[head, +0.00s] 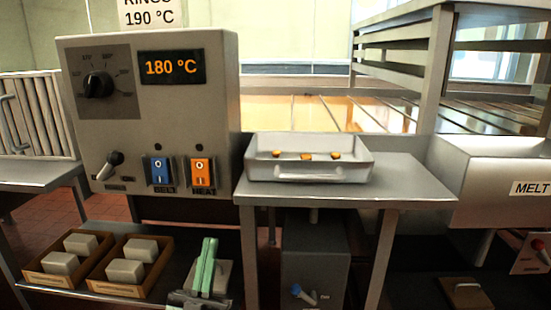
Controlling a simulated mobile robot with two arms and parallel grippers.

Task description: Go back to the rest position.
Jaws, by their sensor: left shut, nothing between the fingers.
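My left gripper (209,246) shows low in the head view, left of centre, with green fingers pointing up. Its fingers are together with nothing between them. It is in front of the control box and below its switches, apart from them. The wooden boxes are to its left. My right gripper is not in view.
The control box (205,105) reads 180 °C and has a blue and an orange switch. A white tray (350,172) with 3 small orange pieces stands on a steel table (405,170). Wooden boxes (145,285) hold pale blocks. A MELT tank (480,195) stands right.

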